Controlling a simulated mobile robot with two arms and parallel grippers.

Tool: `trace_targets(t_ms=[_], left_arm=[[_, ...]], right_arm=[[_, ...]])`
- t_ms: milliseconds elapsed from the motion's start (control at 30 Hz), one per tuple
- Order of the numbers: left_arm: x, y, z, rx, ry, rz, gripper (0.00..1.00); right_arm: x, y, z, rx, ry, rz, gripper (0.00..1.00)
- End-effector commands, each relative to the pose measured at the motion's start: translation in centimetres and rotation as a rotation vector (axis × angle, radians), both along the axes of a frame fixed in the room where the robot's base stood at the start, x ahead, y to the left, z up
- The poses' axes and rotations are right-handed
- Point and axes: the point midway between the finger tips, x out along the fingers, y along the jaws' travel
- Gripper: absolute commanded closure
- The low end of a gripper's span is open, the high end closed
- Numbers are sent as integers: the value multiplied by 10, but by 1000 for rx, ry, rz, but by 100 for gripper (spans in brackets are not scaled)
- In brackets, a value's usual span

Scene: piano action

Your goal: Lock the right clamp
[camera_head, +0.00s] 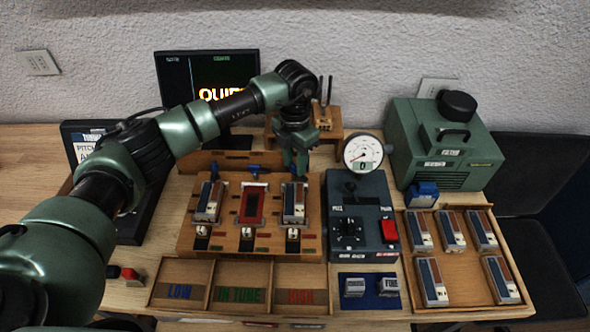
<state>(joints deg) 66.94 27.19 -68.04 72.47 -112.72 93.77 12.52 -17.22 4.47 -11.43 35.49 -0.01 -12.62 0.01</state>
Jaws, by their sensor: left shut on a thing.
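The wooden fixture board (240,187) stands mid-table with three stations in a row. Each has a blue clamp handle at its back: the left one (213,170) stands up, and the middle one (256,169) lies lower. The right clamp (293,171) is at the back of the right station, mostly covered by my left gripper. A grey and blue reed block (294,204) sits in the right station. My left gripper (296,172) reaches down from above and is shut at the right clamp's handle. Its fingertips are partly hidden. My right gripper is out of view.
A grey control box (361,215) with a dial gauge (363,152) stands close right of the board. A green machine (443,145) is behind it. A wooden tray (466,290) holds several blocks. Sorting bins (240,270) lie in front. A monitor (175,75) stands behind.

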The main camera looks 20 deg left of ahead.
Motion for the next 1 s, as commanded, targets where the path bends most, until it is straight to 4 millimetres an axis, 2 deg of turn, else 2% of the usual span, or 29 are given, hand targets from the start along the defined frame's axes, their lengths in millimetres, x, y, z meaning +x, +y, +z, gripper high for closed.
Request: trace_targets(t_ms=[33,100,500,800,1000], left_arm=[[1,1,-5,0,-4,-42,100],[1,0,-5,1,-5,-109,100],[1,0,-3,0,-5,-479,100],[1,0,-1,-1,-4,-691,100],[1,0,0,-1,-4,-772,100]], right_arm=[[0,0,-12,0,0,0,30],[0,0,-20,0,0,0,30],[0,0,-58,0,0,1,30],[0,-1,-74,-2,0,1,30],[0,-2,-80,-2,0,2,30]])
